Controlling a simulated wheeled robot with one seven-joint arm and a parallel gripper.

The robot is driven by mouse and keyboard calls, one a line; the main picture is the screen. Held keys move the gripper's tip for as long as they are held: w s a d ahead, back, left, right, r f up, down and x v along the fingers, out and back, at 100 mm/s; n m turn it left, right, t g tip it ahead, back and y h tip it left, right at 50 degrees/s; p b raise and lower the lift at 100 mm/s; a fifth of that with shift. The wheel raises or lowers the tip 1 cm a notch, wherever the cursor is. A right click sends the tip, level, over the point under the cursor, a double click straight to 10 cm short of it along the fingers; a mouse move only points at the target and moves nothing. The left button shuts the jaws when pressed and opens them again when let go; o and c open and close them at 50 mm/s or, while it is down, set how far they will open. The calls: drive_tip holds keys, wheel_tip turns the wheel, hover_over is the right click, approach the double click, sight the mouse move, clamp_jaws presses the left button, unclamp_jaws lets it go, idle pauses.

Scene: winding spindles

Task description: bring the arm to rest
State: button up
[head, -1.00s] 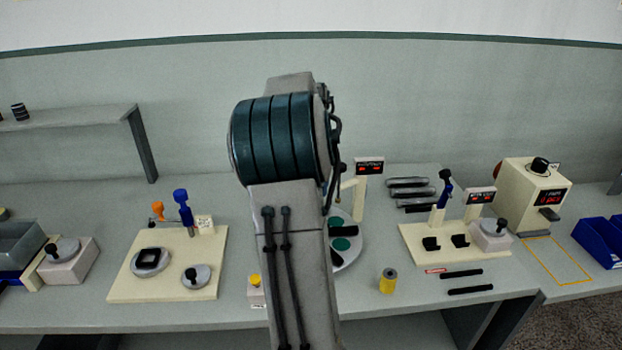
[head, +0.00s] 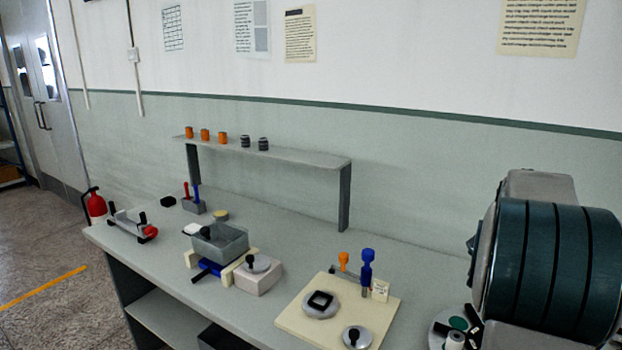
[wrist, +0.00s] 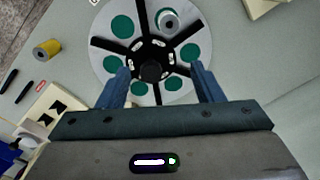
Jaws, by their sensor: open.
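My gripper (wrist: 160,92) shows in the wrist view with its two blue fingers spread wide apart and nothing between them. Below it is a round grey plate (wrist: 116,88) with green discs, a black hub and black spokes. A small grey-white spool (wrist: 168,20) sits on the plate near its upper edge. In the head view my arm's thick dark-ringed joint fills the right side, and my gripper is out of that picture. Part of the round plate (head: 440,324) shows beside the joint.
A cream board (head: 312,335) with blue and orange clamps stands on the bench. A grey bin (head: 232,246) and a shelf (head: 290,156) with several spools are farther left. A yellow spool (wrist: 47,50) and a cream fixture (wrist: 40,116) lie left in the wrist view.

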drive_tip(key=s+a+n+t, duration=0.1)
drive_tip(key=s+a+n, duration=0.3)
drive_tip(key=a, duration=0.5)
drive_tip(key=s+a+n, duration=0.3)
drive_tip(key=a+n, duration=0.1)
drive_tip(key=a, duration=0.5)
drive_tip(key=s+a+f+n+t, duration=0.1)
drive_tip(key=s+a+f+n, duration=0.2)
drive_tip(key=s+a+n, duration=0.2)
drive_tip(key=s+a, duration=0.3)
drive_tip(key=s, duration=0.1)
drive_tip(key=shift+a+f+n, duration=0.3)
drive_tip(key=shift+f+n, duration=0.05)
drive_tip(key=shift+n, duration=0.05)
